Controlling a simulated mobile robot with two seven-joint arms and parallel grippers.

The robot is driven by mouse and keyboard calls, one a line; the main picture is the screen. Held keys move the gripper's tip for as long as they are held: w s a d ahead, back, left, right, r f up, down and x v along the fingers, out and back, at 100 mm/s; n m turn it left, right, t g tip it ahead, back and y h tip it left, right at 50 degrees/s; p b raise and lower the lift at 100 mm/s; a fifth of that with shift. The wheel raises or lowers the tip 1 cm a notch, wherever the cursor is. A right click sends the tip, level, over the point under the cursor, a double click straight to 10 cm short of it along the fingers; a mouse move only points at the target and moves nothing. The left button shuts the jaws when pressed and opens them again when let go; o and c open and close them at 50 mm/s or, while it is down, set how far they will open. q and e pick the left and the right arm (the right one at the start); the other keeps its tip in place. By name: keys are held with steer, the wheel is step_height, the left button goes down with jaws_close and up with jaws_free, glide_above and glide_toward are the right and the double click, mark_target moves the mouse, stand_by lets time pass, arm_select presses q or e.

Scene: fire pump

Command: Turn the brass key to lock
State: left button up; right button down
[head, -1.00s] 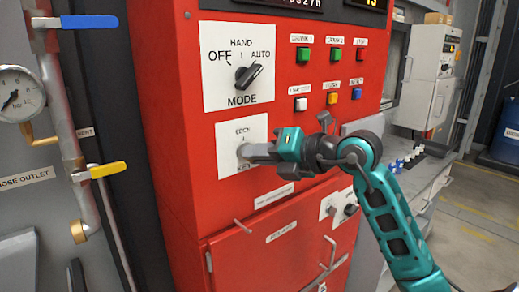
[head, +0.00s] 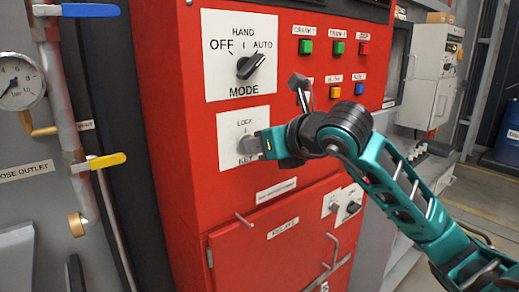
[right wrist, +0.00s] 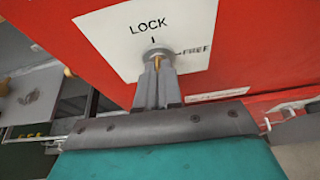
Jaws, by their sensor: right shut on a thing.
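The white lock plate (head: 231,123), marked LOCK, is on the red cabinet below the MODE switch. It also shows in the right wrist view (right wrist: 110,35), with LOCK above a short line and a second label at right. The round grey keyhole collar (right wrist: 158,52) sits in the plate. A sliver of the brass key (right wrist: 157,62) shows between my right gripper's fingers (right wrist: 156,82), which are shut on it. In the head view my right gripper (head: 251,145) reaches the plate from the right and hides the key. My left gripper is not in view.
The black MODE switch (head: 250,66) is above the lock plate, with several coloured buttons to its right. A red door with a handle (head: 331,252) is below. Yellow-handled (head: 108,160) and blue-handled (head: 90,10) valves and a gauge (head: 20,85) are at the left.

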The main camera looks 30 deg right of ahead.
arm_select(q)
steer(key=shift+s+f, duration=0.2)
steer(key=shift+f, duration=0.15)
arm_select(e)
steer(key=shift+a+f, duration=0.1)
steer(key=shift+f, duration=0.25)
steer(key=c, duration=1.3)
jaws_free()
steer(key=shift+r, duration=0.1)
arm_select(q)
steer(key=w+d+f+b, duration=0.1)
steer(key=b, duration=0.3)
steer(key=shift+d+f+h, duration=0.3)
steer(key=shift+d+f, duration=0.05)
arm_select(e)
steer(key=v, duration=1.3)
steer(key=shift+w+a+r, duration=0.1)
